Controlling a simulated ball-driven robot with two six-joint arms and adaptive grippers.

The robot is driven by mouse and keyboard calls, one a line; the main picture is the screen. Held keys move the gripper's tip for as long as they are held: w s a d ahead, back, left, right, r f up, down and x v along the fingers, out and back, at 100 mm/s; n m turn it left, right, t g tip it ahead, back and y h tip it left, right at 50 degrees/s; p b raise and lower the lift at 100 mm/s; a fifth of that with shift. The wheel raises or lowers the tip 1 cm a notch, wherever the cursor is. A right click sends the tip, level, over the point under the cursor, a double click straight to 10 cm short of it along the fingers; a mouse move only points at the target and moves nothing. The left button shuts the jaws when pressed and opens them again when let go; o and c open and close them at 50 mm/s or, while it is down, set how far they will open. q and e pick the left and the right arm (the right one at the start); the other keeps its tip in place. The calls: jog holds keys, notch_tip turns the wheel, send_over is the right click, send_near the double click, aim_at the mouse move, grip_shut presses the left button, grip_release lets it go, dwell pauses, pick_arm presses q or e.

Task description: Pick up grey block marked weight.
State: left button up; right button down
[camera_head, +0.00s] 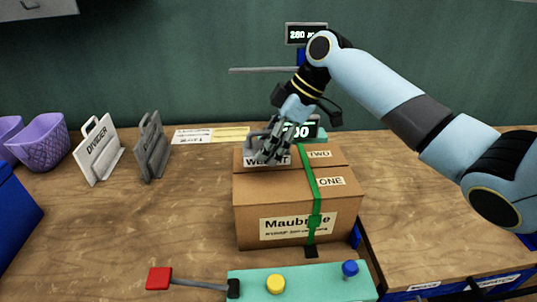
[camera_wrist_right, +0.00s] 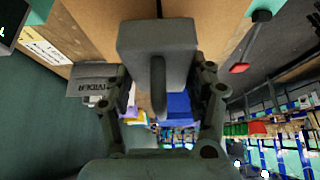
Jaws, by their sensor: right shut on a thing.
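The grey block marked weight (camera_head: 265,160) is at the top left of the cardboard box (camera_head: 260,205); its label is partly covered by my fingers. My right gripper (camera_head: 276,138) comes down from above and is shut on the block's handle. In the right wrist view the grey block (camera_wrist_right: 157,40) and its bar handle (camera_wrist_right: 158,85) lie between my finger linkages. I cannot tell whether the block touches the box top. My left gripper is not in view.
A green strap (camera_head: 311,180) runs over the box. A teal panel (camera_head: 310,284) with a yellow and a blue knob and a red-ended lever (camera_head: 160,278) is in front. Two dividers (camera_head: 98,150) and purple baskets (camera_head: 40,142) stand left. A display (camera_head: 305,34) is behind.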

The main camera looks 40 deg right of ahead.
jog(key=s+d+r, duration=0.6)
jog(key=s+r, duration=0.1)
jog(key=s, duration=0.2)
jog(key=shift+s+d+r, duration=0.15)
jog(key=shift+s+r, duration=0.05)
jog(key=shift+s, duration=0.15)
